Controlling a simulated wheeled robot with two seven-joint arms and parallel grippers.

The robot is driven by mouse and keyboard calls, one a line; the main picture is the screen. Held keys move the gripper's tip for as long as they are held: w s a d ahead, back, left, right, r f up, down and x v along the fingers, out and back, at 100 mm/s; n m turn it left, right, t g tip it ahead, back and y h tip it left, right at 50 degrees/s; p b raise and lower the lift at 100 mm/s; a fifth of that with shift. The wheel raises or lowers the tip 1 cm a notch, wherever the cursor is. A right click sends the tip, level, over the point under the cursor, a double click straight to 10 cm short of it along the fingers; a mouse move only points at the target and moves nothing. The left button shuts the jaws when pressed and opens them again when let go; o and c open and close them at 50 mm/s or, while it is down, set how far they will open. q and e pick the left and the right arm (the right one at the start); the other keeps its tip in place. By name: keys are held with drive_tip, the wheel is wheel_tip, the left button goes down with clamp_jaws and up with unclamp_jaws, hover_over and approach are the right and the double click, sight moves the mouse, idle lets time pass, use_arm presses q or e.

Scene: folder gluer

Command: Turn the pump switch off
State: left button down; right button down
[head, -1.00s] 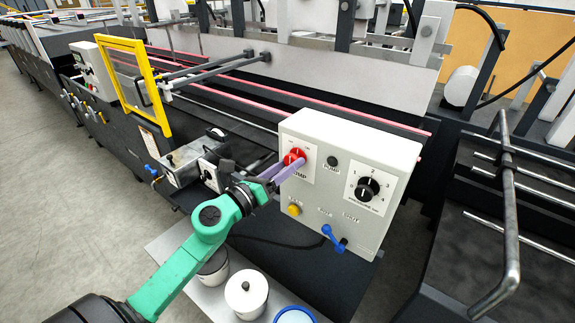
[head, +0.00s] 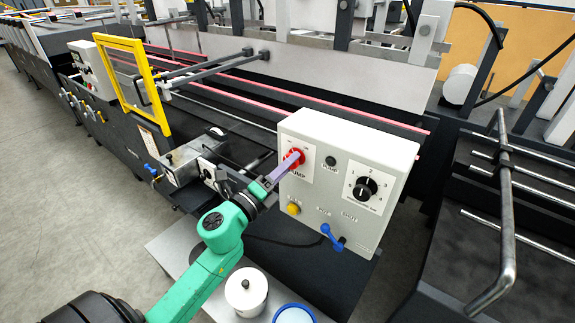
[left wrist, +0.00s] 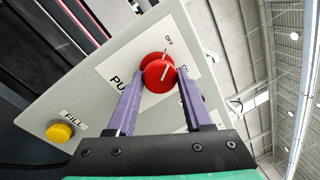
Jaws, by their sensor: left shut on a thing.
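The pump switch is a round red knob (head: 296,155) with a white line, at the upper left of the white control box (head: 326,133). In the left wrist view the red knob (left wrist: 157,73) sits between the two purple fingers, with small print that looks like "OFF" beyond it. Its white line slants toward the upper right. My left gripper (head: 289,161) is shut on the knob, its fingers on opposite sides of it; they also show in the left wrist view (left wrist: 160,80). The "PUMP" label is partly hidden by a finger. My right gripper is not in view.
The same box carries a black dial (head: 367,188), a yellow button (head: 293,209) and a blue lever (head: 332,236). A white pot (head: 246,291) stands on the plate below. A bent metal rail (head: 508,210) is at the right.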

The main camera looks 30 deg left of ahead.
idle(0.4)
use_arm(q)
drive_tip(key=shift+c, duration=1.6)
unclamp_jaws()
drive_tip(key=shift+s, duration=0.1)
drive_tip(key=b+v, duration=0.7)
drive_tip(key=v, duration=0.7)
drive_tip(key=shift+s, duration=0.25)
